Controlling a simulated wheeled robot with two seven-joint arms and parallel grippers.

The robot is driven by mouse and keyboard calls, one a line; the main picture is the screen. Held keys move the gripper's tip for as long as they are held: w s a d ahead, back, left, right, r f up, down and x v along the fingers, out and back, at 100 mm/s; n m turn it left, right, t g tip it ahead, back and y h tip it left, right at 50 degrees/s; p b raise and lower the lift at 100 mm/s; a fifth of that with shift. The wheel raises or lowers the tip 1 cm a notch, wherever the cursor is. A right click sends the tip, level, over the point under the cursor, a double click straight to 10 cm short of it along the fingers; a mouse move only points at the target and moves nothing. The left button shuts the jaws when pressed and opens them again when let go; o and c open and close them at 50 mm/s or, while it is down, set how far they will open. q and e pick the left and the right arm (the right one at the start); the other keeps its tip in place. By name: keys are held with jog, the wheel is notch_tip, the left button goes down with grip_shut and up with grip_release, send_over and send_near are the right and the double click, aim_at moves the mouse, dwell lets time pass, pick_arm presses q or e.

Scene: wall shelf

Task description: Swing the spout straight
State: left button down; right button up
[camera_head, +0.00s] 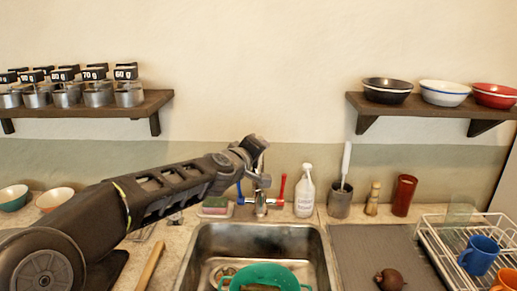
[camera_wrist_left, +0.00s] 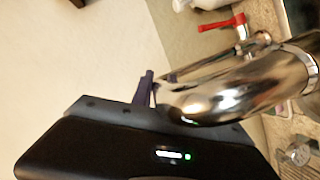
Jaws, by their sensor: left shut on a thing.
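The chrome faucet (camera_head: 261,206) stands behind the sink, with a blue handle (camera_head: 240,193) on its left and a red handle (camera_head: 282,190) on its right. My left arm reaches in from the left, and my left gripper (camera_head: 257,150) is at the top of the faucet. In the left wrist view the curved chrome spout (camera_wrist_left: 235,98) runs to the dark fingers (camera_wrist_left: 150,90), which are shut on it. In the head view the gripper hides much of the spout, so its exact angle is hard to tell. My right gripper is not in view.
The sink (camera_head: 318,245) holds a green colander (camera_head: 262,274). A sponge (camera_head: 215,204) lies left of the faucet. A white bottle (camera_head: 305,192) and a grey cup (camera_head: 340,201) stand close to its right. A dish rack (camera_head: 432,252) stands far right. Wall shelves hang on both sides.

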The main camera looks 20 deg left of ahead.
pick_arm(q)
jog(key=c, duration=1.3)
grip_release()
jog(key=shift+s, duration=0.1)
jog(key=v, duration=0.7)
jog(key=shift+s, duration=0.3)
